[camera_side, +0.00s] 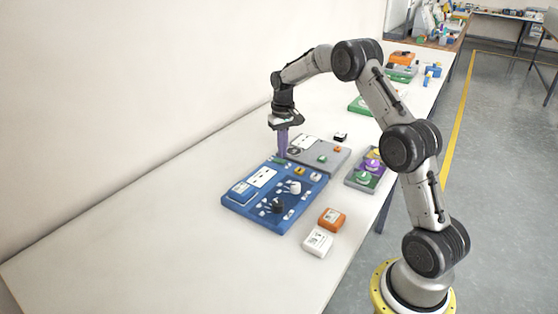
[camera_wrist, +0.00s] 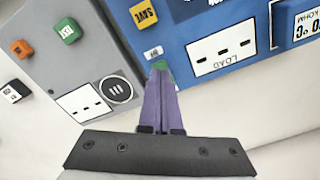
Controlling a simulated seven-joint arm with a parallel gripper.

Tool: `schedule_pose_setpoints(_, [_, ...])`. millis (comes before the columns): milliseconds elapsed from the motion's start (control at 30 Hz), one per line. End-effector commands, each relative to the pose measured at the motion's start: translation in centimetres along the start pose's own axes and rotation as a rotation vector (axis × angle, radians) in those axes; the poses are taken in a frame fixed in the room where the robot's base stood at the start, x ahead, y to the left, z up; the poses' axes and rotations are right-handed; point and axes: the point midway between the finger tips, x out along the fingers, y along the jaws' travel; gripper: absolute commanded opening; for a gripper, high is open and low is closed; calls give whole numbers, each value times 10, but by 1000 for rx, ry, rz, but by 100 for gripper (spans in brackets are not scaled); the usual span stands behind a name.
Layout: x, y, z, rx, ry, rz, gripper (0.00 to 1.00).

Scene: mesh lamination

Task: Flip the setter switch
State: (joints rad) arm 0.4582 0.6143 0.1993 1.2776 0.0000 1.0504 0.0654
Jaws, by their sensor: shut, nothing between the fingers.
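A blue control panel (camera_side: 240,206) lies on the table, and its corner fills the upper right of the wrist view (camera_wrist: 185,30). My gripper (camera_side: 281,156) points down at the panel's far left corner, with its purple fingers closed together and empty. In the wrist view, the fingertips (camera_wrist: 160,68) meet a small green part (camera_wrist: 161,64) at the panel's edge, mostly covered by the fingers. Whether they touch it, and whether it is the setter switch, I cannot tell. A white LOAD plate (camera_wrist: 222,48) and a yellow SAVE button (camera_wrist: 143,14) are close by.
A grey panel (camera_side: 318,146) with green and orange buttons adjoins the blue panel. A panel with coloured knobs (camera_side: 367,167) lies to its right. An orange box (camera_side: 332,219) and a white box (camera_side: 318,242) stand near the front edge. The table's left side is clear.

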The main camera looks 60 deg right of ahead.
Motion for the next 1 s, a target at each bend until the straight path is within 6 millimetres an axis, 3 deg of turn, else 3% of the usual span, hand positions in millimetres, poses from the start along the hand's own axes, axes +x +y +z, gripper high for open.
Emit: schedule_pose_setpoints(1000, [6, 0, 0, 0, 0, 0, 0])
